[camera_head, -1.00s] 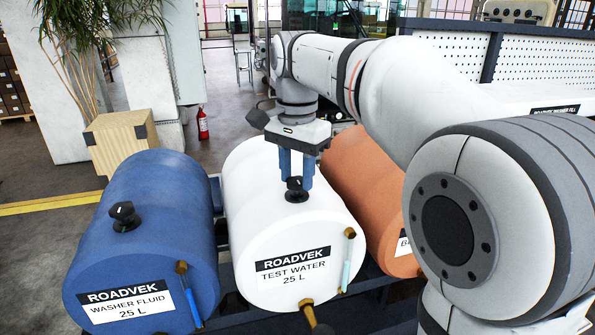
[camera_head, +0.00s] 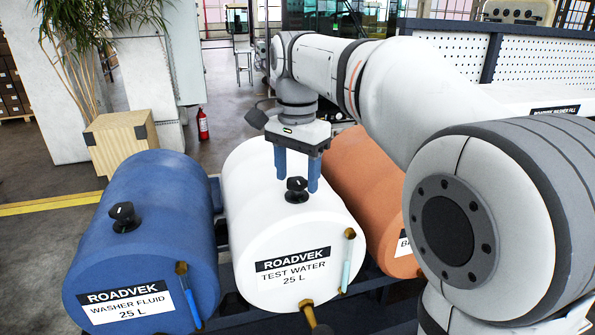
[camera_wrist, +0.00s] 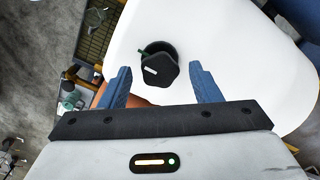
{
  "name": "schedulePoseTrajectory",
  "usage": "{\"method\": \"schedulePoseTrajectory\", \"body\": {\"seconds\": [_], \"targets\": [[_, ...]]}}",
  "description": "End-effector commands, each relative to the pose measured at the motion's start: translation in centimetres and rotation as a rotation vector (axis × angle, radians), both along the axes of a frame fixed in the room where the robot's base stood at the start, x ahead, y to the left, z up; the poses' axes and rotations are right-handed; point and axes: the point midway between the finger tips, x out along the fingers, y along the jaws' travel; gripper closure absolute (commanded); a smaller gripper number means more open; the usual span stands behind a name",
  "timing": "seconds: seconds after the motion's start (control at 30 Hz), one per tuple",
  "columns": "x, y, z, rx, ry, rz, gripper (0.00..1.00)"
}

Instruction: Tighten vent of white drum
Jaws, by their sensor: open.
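The white drum (camera_head: 258,209), labelled "TEST WATER 25 L", lies on its side in the middle of a row of drums. Its black vent knob (camera_head: 297,190) stands on top; the knob also shows in the wrist view (camera_wrist: 159,68). My gripper (camera_head: 296,184) points down over the white drum, with its two blue fingers apart. In the wrist view the fingers (camera_wrist: 159,78) stand open to the left and right of the knob, with a gap on each side. The fingers look clear of the knob; their exact height against it is hard to tell.
A blue drum (camera_head: 160,215) with its own black vent knob (camera_head: 124,217) lies to the left. An orange drum (camera_head: 362,170) lies to the right, partly behind my arm. A wooden crate (camera_head: 118,143) and a fire extinguisher (camera_head: 203,124) stand behind.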

Motion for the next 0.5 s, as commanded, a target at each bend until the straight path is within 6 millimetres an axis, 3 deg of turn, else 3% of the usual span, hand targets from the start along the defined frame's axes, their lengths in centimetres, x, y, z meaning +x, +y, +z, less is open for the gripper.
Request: {"method": "schedulePoseTrajectory", "body": {"seconds": [0.23, 0.5], "targets": [[0.1, 0.0, 1.2, 0.001, -0.002, 0.0, 0.43], [0.1, 0.0, 5.6, 0.001, -0.002, 0.0, 0.43]]}}
